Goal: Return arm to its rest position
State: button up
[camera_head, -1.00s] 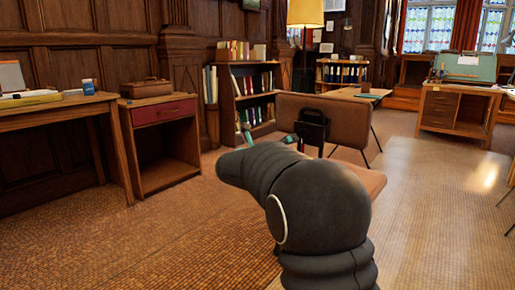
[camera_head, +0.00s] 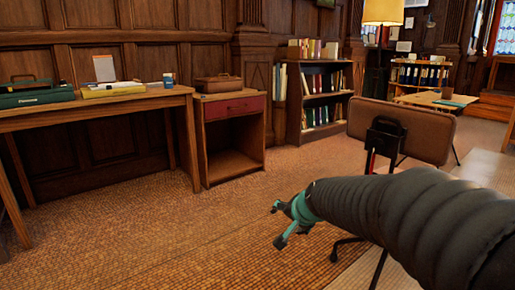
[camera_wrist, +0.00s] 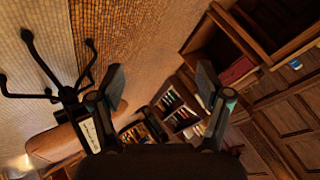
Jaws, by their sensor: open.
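My gripper (camera_head: 288,218) shows at the end of my dark, sleeved arm in the head view. It is held out over open floor, to the left of a brown chair (camera_head: 405,125). In the wrist view my gripper (camera_wrist: 160,88) has its two dark fingers spread well apart, with nothing between them. It is open and empty. The wrist view is strongly tilted, and the chair's black legs (camera_wrist: 45,75) show on its left side.
A wooden desk (camera_head: 100,105) with a green case (camera_head: 35,95) stands at the left. Beside it is a cabinet with a red drawer (camera_head: 233,107). A bookcase (camera_head: 318,95) and a lamp (camera_head: 384,12) stand behind. The floor (camera_head: 130,240) at front left is clear.

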jog(key=s+d+r+n+g+h+p, duration=0.1)
jog(key=s+d+n+g+p, duration=0.15)
jog(key=s, duration=0.95)
jog(key=s+d+n+g+h+p, duration=0.1)
jog(key=s+d+n+g+p, duration=0.2)
jog(key=s, duration=0.9)
jog(key=s+d+r+n+t+p, duration=0.1)
jog(key=s+d+r+t+p, duration=0.1)
jog(key=s+r, duration=0.3)
jog(key=shift+s+r+h, duration=0.3)
jog(key=shift+s+r, duration=0.1)
jog(key=shift+r, duration=0.35)
jog(key=shift+t, duration=0.25)
